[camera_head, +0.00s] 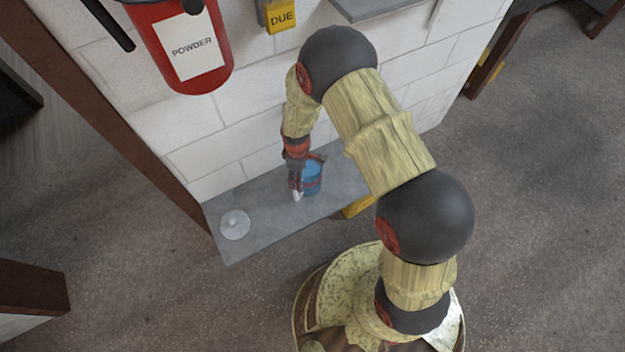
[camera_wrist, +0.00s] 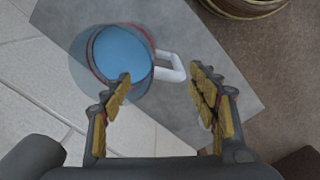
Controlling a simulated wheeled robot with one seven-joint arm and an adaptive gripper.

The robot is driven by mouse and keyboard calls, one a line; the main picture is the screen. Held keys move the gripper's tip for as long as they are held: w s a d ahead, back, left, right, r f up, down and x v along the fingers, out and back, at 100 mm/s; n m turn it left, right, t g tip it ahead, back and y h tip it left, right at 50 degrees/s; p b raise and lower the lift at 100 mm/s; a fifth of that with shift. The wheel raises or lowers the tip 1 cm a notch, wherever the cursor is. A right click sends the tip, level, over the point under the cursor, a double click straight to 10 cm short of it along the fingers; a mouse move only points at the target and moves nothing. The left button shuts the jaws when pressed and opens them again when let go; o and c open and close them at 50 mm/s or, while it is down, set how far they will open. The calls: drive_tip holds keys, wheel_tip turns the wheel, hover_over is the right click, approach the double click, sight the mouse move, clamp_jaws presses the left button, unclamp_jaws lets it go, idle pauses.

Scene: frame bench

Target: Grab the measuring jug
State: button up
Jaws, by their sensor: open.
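The measuring jug (camera_wrist: 80,67) is a clear jug with blue contents, red bands and a white handle (camera_wrist: 171,66). It stands on a grey shelf (camera_head: 270,222) against the white brick wall. In the wrist view my gripper (camera_wrist: 167,84) is open, with the handle between and just beyond its two fingertips; I cannot tell whether they touch it. In the head view the jug (camera_head: 313,176) is partly hidden behind my gripper (camera_head: 296,190), which is at its left side.
A clear round lid-like disc with a knob (camera_head: 235,225) lies at the shelf's left end. A red powder extinguisher (camera_head: 185,50) and a yellow DUE tag (camera_head: 281,17) hang on the wall. A yellow object (camera_head: 357,206) shows below the shelf's front edge.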

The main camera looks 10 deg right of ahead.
wheel_tip(320, 180, down, 2)
drive_tip(key=shift+f+b, duration=0.25)
drive_tip(key=shift+b, duration=0.15)
drive_tip(key=f, duration=0.1)
drive_tip(key=f+b, duration=0.1)
drive_tip(key=f, duration=0.1)
drive_tip(key=s+f+b, duration=0.1)
drive_tip(key=shift+d+f, duration=0.3)
drive_tip(key=shift+f, duration=0.1)
drive_tip(key=c, duration=1.5)
clamp_jaws()
drive_tip(key=shift+w+r, duration=0.1)
drive_tip(key=shift+w, duration=0.1)
